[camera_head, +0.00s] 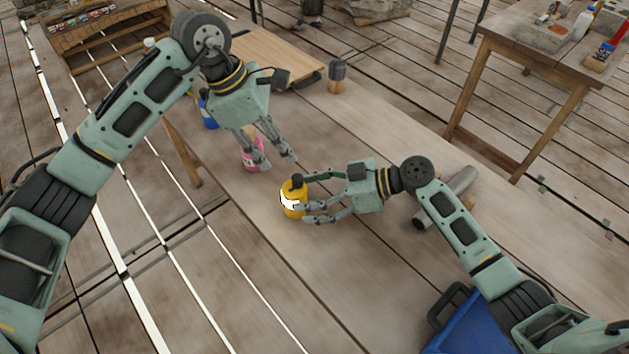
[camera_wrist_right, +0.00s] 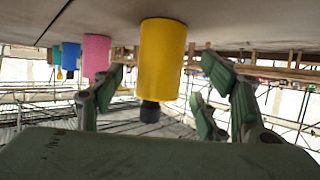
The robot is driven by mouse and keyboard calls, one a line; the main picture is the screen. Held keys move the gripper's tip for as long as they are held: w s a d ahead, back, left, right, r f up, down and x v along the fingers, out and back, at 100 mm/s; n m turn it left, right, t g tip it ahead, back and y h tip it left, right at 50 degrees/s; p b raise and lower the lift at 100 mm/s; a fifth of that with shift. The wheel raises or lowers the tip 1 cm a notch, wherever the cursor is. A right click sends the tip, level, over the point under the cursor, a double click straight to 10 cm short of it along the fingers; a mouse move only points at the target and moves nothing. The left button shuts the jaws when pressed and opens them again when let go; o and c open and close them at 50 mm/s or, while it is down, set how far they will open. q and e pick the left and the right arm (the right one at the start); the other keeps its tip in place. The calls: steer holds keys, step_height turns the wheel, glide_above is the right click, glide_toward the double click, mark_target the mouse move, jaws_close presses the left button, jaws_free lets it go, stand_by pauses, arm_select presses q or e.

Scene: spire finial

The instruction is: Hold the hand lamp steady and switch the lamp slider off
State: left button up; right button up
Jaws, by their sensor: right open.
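The yellow hand lamp (camera_head: 289,208) stands upright on the long wooden table, with a black top and a bright white patch on its left side. It also shows upside down in the right wrist view (camera_wrist_right: 161,58). My right gripper (camera_head: 305,199) is open, its fingers reaching to either side of the lamp; in the right wrist view its fingers (camera_wrist_right: 163,72) stand apart from the lamp's sides. My left gripper (camera_head: 279,162) looks open and empty, above and behind the lamp, pointing down. I cannot make out the slider.
A pink can (camera_head: 250,160) stands partly behind my left gripper, with a blue container (camera_head: 208,116) beyond it. A grey tube (camera_head: 445,198) lies right of my right wrist. A dark-topped jar (camera_head: 337,78) stands farther back.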

mark_target(295, 197)
steer(key=shift+x, duration=2.1)
steer(key=shift+c, duration=0.3)
steer(key=c, duration=1.3)
arm_select(q)
steer(key=shift+d+m, duration=0.2)
steer(key=shift+m, duration=0.1)
steer(key=c, duration=0.4)
steer(key=d+m, duration=0.2)
steer(key=m, duration=0.1)
steer(key=w+d+r+m+t+y, duration=0.1)
steer(key=d+m, duration=0.1)
steer(key=m, duration=0.1)
steer(key=d+m, duration=0.2)
steer(key=m, duration=0.2)
steer(key=shift+w+r+t+y, duration=0.15)
steer(key=shift+t+y, duration=0.15)
steer(key=shift+t, duration=0.1)
jaws_close()
steer(key=w+m, duration=0.1)
steer(key=m, duration=0.2)
steer(key=w+m+t+y, duration=0.1)
steer(key=m, duration=0.2)
steer(key=w+a+m+t, duration=0.1)
steer(key=m, duration=0.2)
steer(key=shift+w+r+y, duration=0.1)
steer(key=shift+w+y, duration=0.2)
steer(key=shift+w, duration=0.05)
